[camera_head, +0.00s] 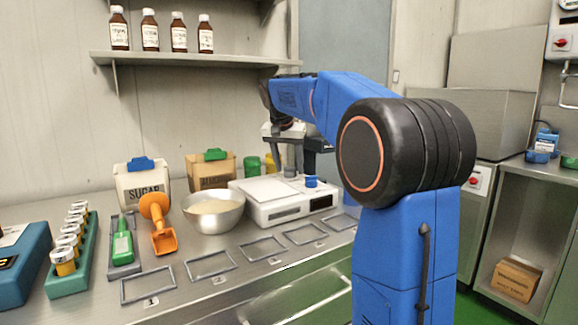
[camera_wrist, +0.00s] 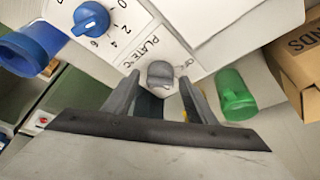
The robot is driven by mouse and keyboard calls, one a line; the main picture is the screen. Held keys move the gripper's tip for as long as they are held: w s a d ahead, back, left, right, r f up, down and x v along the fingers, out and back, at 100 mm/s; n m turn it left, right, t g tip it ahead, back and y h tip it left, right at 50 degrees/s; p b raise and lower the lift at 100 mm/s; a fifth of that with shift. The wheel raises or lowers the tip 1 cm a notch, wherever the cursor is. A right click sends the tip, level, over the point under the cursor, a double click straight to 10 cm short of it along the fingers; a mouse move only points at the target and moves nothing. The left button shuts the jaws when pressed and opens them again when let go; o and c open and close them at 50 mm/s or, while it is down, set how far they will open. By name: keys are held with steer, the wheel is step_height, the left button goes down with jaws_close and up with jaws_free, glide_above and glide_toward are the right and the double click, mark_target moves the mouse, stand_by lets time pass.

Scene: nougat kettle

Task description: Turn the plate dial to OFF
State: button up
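The white plate unit (camera_head: 272,207) stands on the steel counter behind the row of frames. A blue dial (camera_wrist: 92,19) with the numbers 0 to 6 sits on it at the upper left of the wrist view. A grey knob (camera_wrist: 160,75) sits beside the printed words PLATE °C, with small lettering at its right that looks like OFF. My gripper (camera_wrist: 160,83) is open, its two fingers on either side of the grey knob with a narrow gap visible. I cannot tell whether a finger touches it. In the head view my arm hides part of the gripper.
A steel bowl (camera_head: 213,212) stands left of the unit, with an orange scoop (camera_head: 160,226) and a sugar bin (camera_head: 142,186) further left. A green cup (camera_wrist: 234,93) and a cardboard box (camera_wrist: 300,62) are close to the gripper. Empty frames line the counter front.

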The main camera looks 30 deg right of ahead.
steer(key=c, duration=0.9)
steer(key=shift+n, duration=0.3)
steer(key=shift+s+d+n+t+y, duration=0.1)
steer(key=shift+n+t+y, duration=0.3)
steer(key=shift+n, duration=0.9)
steer(key=shift+d+n+t+y, duration=0.15)
steer(key=shift+n+y, duration=0.45)
steer(key=shift+n, duration=0.7)
steer(key=shift+a, duration=0.1)
steer(key=o, duration=1)
steer(key=shift+o, duration=0.2)
steer(key=shift+r, duration=0.1)
steer(key=v, duration=1.7)
steer(key=shift+s, duration=0.2)
